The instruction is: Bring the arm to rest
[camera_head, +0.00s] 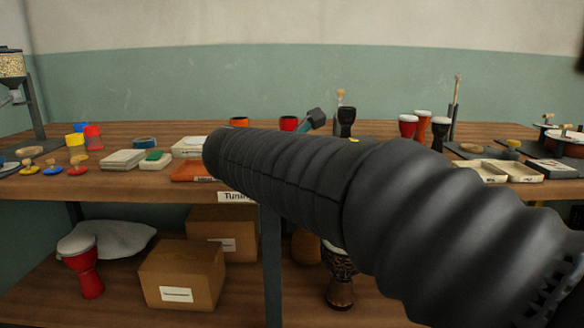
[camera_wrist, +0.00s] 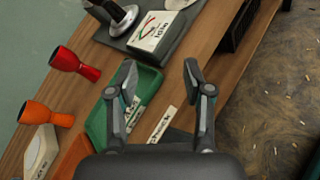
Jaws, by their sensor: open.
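My black ribbed arm stretches from the lower right of the head view to above the tabletop (camera_head: 60,187), and hides part of it. Below the fingers are a green tray (camera_wrist: 95,128), on the left finger's side, and the wooden table edge (camera_wrist: 215,42). The distance from the fingers to the table cannot be told.
In the wrist view, a red goblet drum (camera_wrist: 75,65), an orange one (camera_wrist: 45,114) and a dial gauge (camera_wrist: 157,30) stand nearby. The speckled floor (camera_wrist: 275,110) lies right of the edge. In the head view, cardboard boxes (camera_head: 180,270) and a red drum (camera_head: 90,282) occupy the lower shelf.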

